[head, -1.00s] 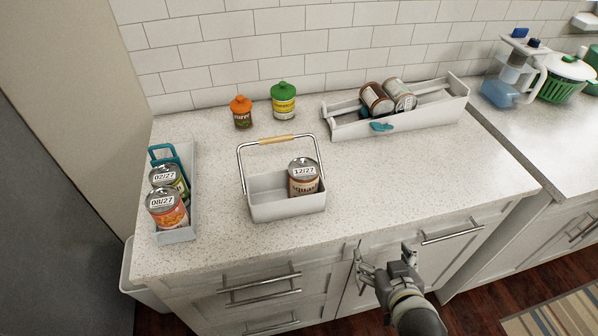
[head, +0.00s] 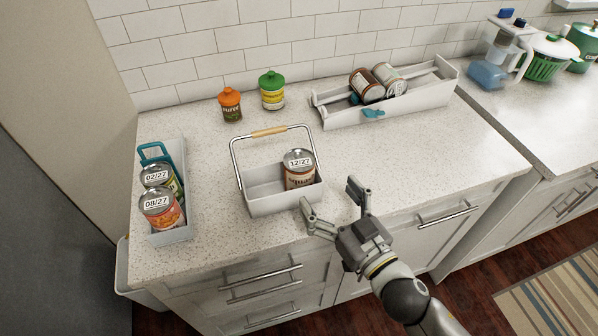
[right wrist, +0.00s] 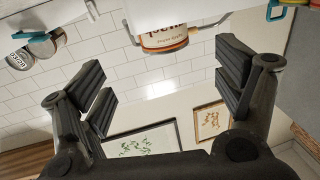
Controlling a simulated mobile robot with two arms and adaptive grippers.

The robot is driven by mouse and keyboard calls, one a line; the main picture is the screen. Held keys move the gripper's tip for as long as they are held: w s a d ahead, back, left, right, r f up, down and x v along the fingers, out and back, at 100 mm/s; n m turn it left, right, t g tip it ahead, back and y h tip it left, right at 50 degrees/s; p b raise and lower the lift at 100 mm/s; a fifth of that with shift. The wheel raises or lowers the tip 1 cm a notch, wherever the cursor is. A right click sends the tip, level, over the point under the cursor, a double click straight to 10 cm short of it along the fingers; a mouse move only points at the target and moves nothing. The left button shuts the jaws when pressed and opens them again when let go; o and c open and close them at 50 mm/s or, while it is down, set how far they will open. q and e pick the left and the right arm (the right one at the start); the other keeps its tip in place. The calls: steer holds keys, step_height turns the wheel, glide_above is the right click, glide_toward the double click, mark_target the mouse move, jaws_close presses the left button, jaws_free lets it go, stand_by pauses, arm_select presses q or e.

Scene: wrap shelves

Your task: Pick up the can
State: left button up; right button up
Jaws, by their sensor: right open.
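A can marked 12/27 (head: 299,172) stands upright in the right part of a white caddy (head: 266,209) with a wooden-grip handle. Its label edge shows at the top of the right wrist view (right wrist: 163,38). My right gripper (head: 330,197) is open and empty, in front and to the right of the caddy, apart from the can. Cans marked 02/27 (head: 157,174) and 08/27 (head: 160,209) stand in a narrow tray (head: 178,236) at the left. Two more cans (head: 366,86) (head: 388,77) lie tilted in a long tray (head: 330,121) at the back right. My left gripper is out of view.
An orange-lidded jar (head: 230,104) and a green-lidded jar (head: 271,90) stand near the tiled wall. A pitcher (head: 505,50) and green-and-white containers (head: 551,58) stand at the far right. The counter right of the caddy (head: 420,145) is clear.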

mark_target(308, 171)
steer(key=x, duration=0.3)
steer(key=shift+w+a+p, duration=0.15)
steer(key=shift+w+p, duration=0.25)
steer(key=x, duration=0.1)
steer(key=p+x, duration=0.1)
steer(key=x, duration=0.1)
steer(key=p+x, duration=0.1)
steer(key=shift+a+r, duration=0.35)
steer(key=shift+a, duration=0.05)
steer(key=shift+w+a+f, duration=0.1)
steer(key=shift+w+a, duration=0.15)
steer(key=shift+w, duration=0.15)
steer(key=c, duration=1.3)
